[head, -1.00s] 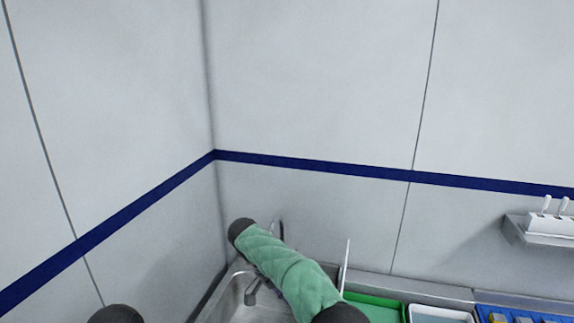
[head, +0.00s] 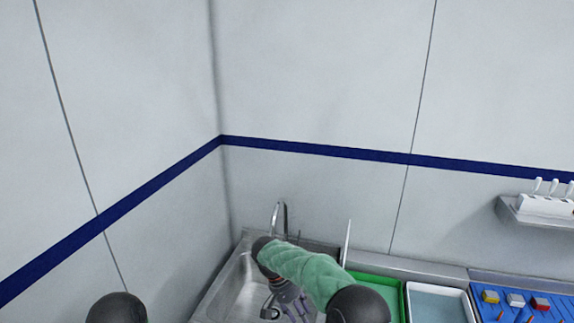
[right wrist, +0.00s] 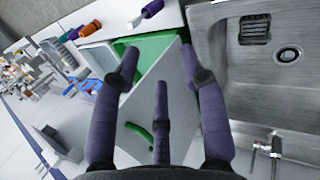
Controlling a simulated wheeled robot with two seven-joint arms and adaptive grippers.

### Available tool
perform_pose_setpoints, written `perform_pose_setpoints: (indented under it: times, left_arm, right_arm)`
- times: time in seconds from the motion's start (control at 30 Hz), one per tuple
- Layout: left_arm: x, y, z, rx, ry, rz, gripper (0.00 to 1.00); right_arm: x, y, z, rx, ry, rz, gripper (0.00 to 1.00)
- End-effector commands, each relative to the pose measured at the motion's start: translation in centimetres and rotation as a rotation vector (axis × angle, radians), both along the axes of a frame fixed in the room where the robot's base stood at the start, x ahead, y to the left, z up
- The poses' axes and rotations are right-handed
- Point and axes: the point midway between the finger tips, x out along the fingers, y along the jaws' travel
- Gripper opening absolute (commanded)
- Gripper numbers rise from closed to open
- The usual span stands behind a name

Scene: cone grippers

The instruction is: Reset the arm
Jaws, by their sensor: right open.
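My right arm, in a green padded sleeve, crosses the bottom of the head view from right to left. My right gripper (right wrist: 158,68) shows in the right wrist view with purple-grey fingers spread open and nothing between them. In the head view its fingers (head: 294,306) hang partly cut off near the sink (head: 236,290). The sink also shows in the right wrist view (right wrist: 222,35), right of the fingers. My left gripper is not in view.
A faucet (head: 279,218) stands behind the sink. A green tray (head: 394,292), an upright white board (head: 346,243), a pale tray (head: 437,301) and a blue board (head: 508,291) line the counter. A wall shelf (head: 520,213) holds white-handled items. Walls close the corner at left.

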Motion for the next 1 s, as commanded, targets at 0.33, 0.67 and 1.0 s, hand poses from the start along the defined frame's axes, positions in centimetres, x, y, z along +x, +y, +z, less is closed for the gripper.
perform_pose_setpoints:
  times: [0.33, 0.67, 1.0]
  left_arm:
    - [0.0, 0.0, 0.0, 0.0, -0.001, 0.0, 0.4]
    - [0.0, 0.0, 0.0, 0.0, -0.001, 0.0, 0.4]
    - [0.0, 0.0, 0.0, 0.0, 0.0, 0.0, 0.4]
  right_arm:
    - [-5.9, -1.5, -14.9, 0.362, 0.096, 0.088, 0.43]
    - [-16.2, -2.1, -24.2, 0.693, 0.021, 0.016, 0.43]
    - [-24.7, -4.3, -26.4, 0.786, -0.146, -0.11, 0.43]
